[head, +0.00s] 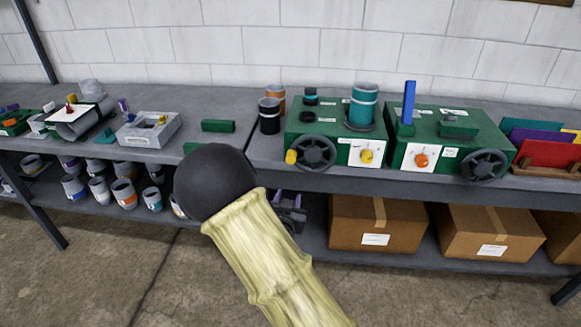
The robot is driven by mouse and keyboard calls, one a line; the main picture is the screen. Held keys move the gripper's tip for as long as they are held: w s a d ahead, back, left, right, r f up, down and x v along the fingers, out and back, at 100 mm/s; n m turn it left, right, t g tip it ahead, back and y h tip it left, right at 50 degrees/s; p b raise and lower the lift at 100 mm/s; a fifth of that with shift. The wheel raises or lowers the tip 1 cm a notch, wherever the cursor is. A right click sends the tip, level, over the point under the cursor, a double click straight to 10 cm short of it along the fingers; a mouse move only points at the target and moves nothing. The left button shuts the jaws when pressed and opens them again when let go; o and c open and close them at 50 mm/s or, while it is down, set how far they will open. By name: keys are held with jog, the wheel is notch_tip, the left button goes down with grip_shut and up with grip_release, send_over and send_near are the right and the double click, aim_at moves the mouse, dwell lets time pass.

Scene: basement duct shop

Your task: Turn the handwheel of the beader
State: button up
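Two green machines stand side by side on the bench. The left green machine (330,133) has a dark handwheel (316,153) low on its front, a yellow knob on a white plate, and a teal-banded cylinder on top. The right green machine (448,140) has a dark handwheel (484,165) at its front right, an orange knob, and an upright blue piece on top. I cannot tell from the labels which is the beader. My arm rises from the bottom, left of both handwheels. A dark part beside it, below the bench edge, may be my gripper (291,212); its fingers are not clear.
Coloured sheets (545,150) stand in a wooden rack (548,170) at the right. A grey tray (149,130) is on the left bench. Cardboard boxes (375,225) and several jars fill the lower shelf. Concrete floor in front is open.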

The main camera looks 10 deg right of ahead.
aim_at(290, 160)
jog(key=shift+w+a+r+t, duration=0.2)
jog(key=shift+a+r+t, duration=0.35)
jog(key=shift+t, duration=0.45)
jog(key=shift+w, duration=0.15)
jog(key=p+x, duration=0.2)
jog(key=x, duration=1.5)
jog(key=shift+d+f, duration=0.1)
jog(key=shift+d, duration=0.05)
grip_shut()
